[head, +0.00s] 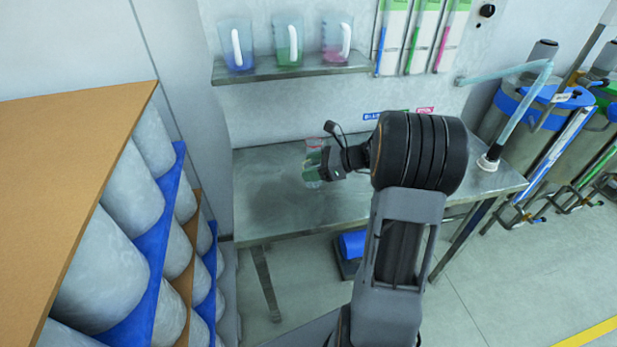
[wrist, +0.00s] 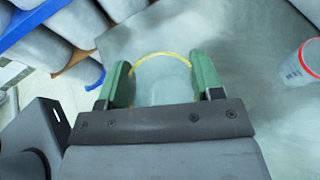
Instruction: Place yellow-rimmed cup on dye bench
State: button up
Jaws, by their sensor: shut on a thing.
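The yellow-rimmed cup (wrist: 162,78) is clear, with a thin yellow rim, and sits between the green fingers of my gripper (wrist: 160,63) in the wrist view. The gripper is shut on its sides, and the gripper body hides the near part of the cup. In the head view my gripper (head: 318,172) is over the left part of the grey metal dye bench (head: 262,190). The bench also shows below the cup in the wrist view (wrist: 230,40). I cannot tell whether the cup's base touches the bench.
A red-rimmed cup (wrist: 302,62) is right of my gripper in the wrist view. A wall shelf (head: 300,69) above the bench holds a blue, a green and a pink jug. A rack of grey rolls (head: 100,260) stands left. A hose (head: 518,110) reaches the bench's right end.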

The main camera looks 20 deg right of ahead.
jog(key=w+f, duration=0.2)
jog(key=f, duration=0.1)
jog(key=w+f, duration=0.1)
jog(key=shift+w+d+f, duration=0.25)
jog(key=shift+d, duration=0.1)
jog(key=shift+f, duration=1.5)
jog(key=shift+f, duration=0.15)
jog(key=shift+f, duration=0.15)
jog(key=o, duration=0.9)
